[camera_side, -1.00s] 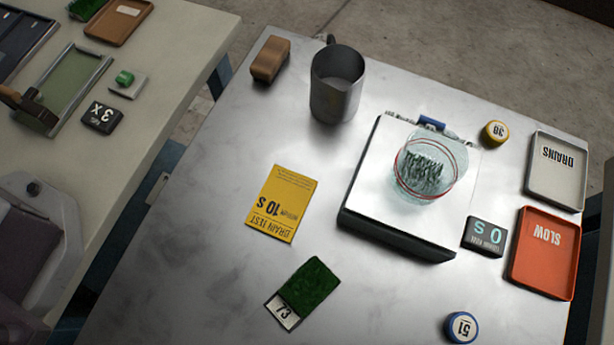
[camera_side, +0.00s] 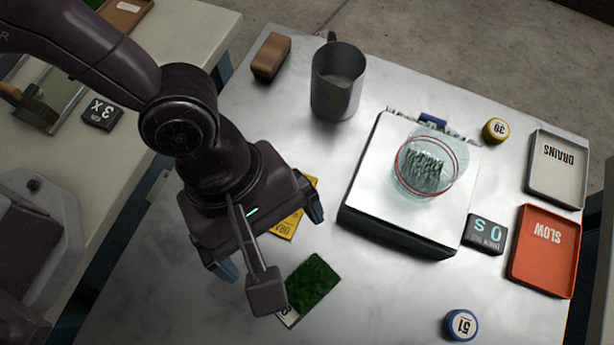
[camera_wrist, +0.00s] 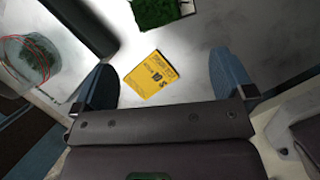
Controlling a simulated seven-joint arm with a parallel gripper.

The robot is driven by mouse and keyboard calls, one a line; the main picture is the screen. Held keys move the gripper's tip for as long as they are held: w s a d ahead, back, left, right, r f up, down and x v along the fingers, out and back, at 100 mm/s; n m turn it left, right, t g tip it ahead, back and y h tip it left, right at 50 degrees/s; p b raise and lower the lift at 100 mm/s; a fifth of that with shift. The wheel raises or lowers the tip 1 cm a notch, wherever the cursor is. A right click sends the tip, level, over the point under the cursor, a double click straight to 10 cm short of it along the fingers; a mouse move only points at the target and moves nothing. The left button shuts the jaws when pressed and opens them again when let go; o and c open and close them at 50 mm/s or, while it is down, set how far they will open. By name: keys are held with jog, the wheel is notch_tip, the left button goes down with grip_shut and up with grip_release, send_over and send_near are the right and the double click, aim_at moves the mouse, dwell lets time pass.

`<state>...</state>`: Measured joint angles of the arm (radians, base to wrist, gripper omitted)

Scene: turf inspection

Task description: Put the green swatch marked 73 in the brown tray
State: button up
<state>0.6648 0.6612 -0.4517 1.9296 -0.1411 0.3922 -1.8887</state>
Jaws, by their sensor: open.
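The green turf swatch (camera_side: 313,283) lies flat near the front of the metal table. Its white label is mostly hidden behind part of my gripper; only a bit of a digit shows. In the wrist view the swatch (camera_wrist: 158,12) is cut off by the top edge. My gripper (camera_side: 271,238) is open and empty above the table, to the upper left of the swatch and over a yellow card. Its blue fingers also show spread in the wrist view (camera_wrist: 167,78). The brown tray (camera_side: 112,22) is at the top left on the other table, with a white label.
The yellow card (camera_wrist: 150,77) lies below my fingers. A scale (camera_side: 365,195) with a turf-filled glass (camera_side: 425,165) stands right of centre. A grey jug (camera_side: 338,90) and brown block (camera_side: 270,57) are behind. "DRAINS" (camera_side: 557,193) and orange "SLOW" (camera_side: 541,272) trays are right. A gap separates the tables.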

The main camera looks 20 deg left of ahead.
jog(key=n, duration=0.2)
send_over(310, 283)
jog(key=w+a, duration=0.1)
jog(key=a, duration=0.2)
notch_tip(310, 283, down, 7)
jog(key=shift+r, duration=0.1)
jog(key=shift+d+x, duration=0.2)
jog(key=shift+x, duration=1.2)
jog(key=shift+d+x, duration=0.2)
jog(key=shift+x, duration=1.15)
jog(key=shift+r, duration=0.15)
jog(key=shift+c, duration=0.2)
jog(key=c, duration=0.9)
